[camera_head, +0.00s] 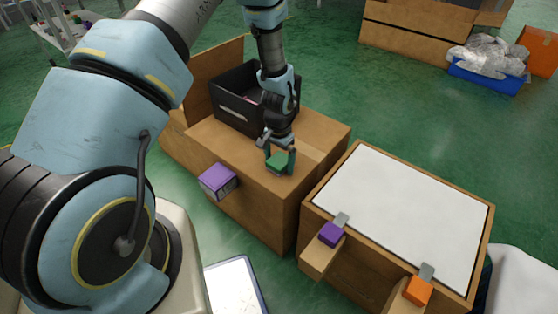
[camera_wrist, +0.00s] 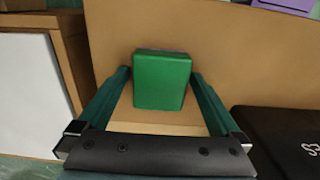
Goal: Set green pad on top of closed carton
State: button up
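The green pad (camera_head: 279,162) is near the right part of the brown carton's top (camera_head: 225,139). In the wrist view the green pad (camera_wrist: 162,82) lies between my two fingers, with a narrow gap on each side. My gripper (camera_head: 280,160) points down around the pad and looks open. The wrist view also shows my gripper (camera_wrist: 161,72) with the fingers reaching past the pad's sides. The pad appears to rest on the carton, but its underside is hidden.
A black crate (camera_head: 232,109) stands on the carton behind my gripper. A purple block (camera_head: 217,181) is at its front edge. To the right is a white-topped box (camera_head: 400,205) with a purple block (camera_head: 332,234) and an orange block (camera_head: 418,290) at its front.

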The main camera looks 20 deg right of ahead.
aim_at(279, 160)
notch_tip(279, 160, up, 12)
jog(key=p, duration=0.1)
jog(key=w+a+r+n, duration=0.3)
jog(key=a+r+n, duration=0.2)
jog(key=a+r, duration=0.8)
jog(key=s+a+r+n, duration=0.2)
jog(key=s+a+n, duration=0.1)
jog(key=a, duration=0.5)
jog(key=s+a+r+n+t, duration=0.1)
jog(key=s+a+r+n, duration=0.2)
jog(key=a, duration=0.6)
jog(key=shift+s+r+t, duration=0.3)
jog(key=shift+s, duration=0.25)
notch_tip(279, 160, up, 18)
jog(key=p, duration=1.8)
jog(key=shift+r+p, duration=0.25)
jog(key=shift+p, duration=0.1)
